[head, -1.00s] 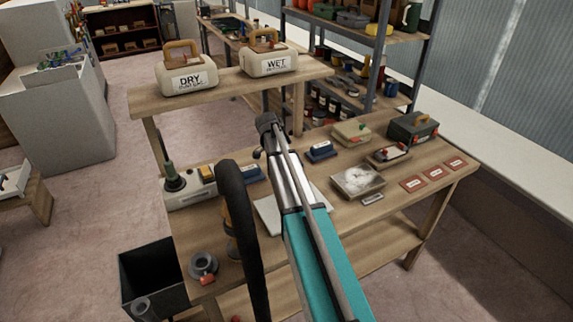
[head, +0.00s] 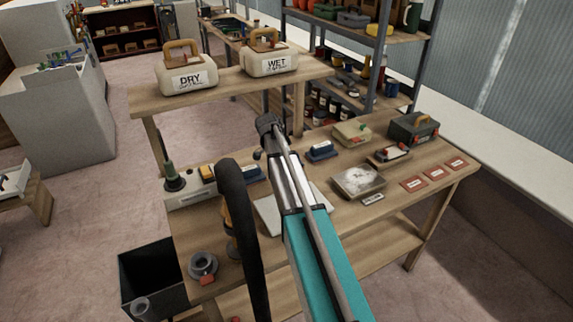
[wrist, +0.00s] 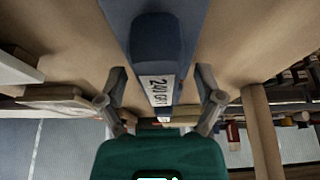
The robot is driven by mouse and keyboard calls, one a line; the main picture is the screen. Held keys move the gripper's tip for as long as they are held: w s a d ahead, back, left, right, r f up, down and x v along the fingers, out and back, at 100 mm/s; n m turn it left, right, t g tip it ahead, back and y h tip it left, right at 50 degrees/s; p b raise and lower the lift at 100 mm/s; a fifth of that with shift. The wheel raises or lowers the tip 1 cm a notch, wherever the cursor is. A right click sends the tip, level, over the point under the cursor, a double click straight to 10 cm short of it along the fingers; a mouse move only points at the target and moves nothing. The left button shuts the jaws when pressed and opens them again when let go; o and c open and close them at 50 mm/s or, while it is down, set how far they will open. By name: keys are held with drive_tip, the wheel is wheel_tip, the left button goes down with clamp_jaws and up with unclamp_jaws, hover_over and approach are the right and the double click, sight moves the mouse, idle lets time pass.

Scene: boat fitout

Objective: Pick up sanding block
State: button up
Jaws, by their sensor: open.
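A blue sanding block (wrist: 158,45) with a darker raised grip and a white label reading roughly "240 GR" fills the top middle of the wrist view. My gripper (wrist: 161,82) is open, with one grey finger on each side of the labelled end. I cannot tell whether the fingers touch it. In the head view two blue blocks lie on the workbench: one (head: 320,151) right of my arm, and one (head: 252,173) partly hidden by my arm. I cannot tell which one the wrist view shows. My gripper is mostly hidden behind my arm in the head view.
DRY (head: 187,74) and WET (head: 267,56) containers stand on the raised shelf. A black bin (head: 150,280) is at front left.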

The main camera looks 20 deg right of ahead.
clamp_jaws()
idle(0.5)
drive_tip(key=shift+r, duration=0.1)
wheel_tip(320, 180, up, 2)
drive_tip(key=p, duration=0.2)
drive_tip(key=shift+r+p, duration=0.25)
drive_tip(key=shift+p, duration=0.1)
drive_tip(key=s+a+r+p, duration=0.1)
drive_tip(key=s+r+p, duration=0.9)
drive_tip(key=s, duration=0.4)
drive_tip(key=shift+r+p, duration=0.4)
drive_tip(key=shift+a, duration=0.1)
